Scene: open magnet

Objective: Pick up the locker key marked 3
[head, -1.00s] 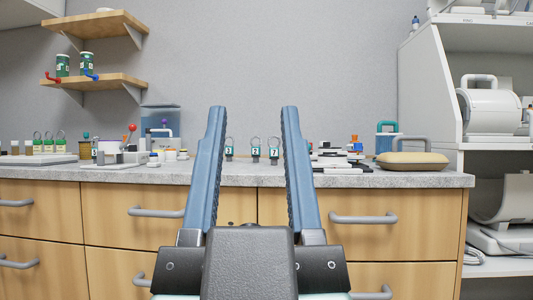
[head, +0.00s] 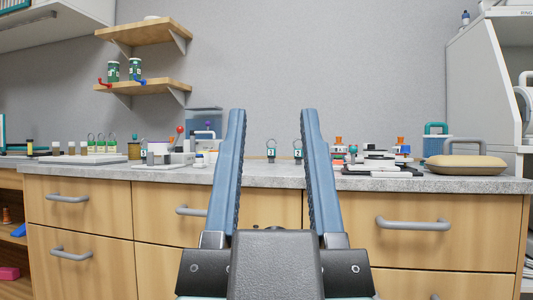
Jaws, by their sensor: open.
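The key tag that looks to be marked 3 (head: 271,152) stands upright on the grey counter, with a ring at its top. It shows in the gap between my gripper's fingers. A similar tag, seemingly marked 2 (head: 297,153), stands to its right, close to my right finger in the picture. The third tag of this row is not visible now, seemingly hidden behind that finger. My gripper (head: 273,112) is open and empty, its two blue fingers wide apart. It is in front of the counter, apart from the keys.
The counter (head: 330,181) has drawers with grey handles below. Left of my gripper are green-tagged ringed pieces (head: 101,145) and a red-knobbed lever (head: 180,130). Right are stacked white and black pieces (head: 378,161) and a tan cushion-like object (head: 466,164). Shelves (head: 143,86) hang at the upper left.

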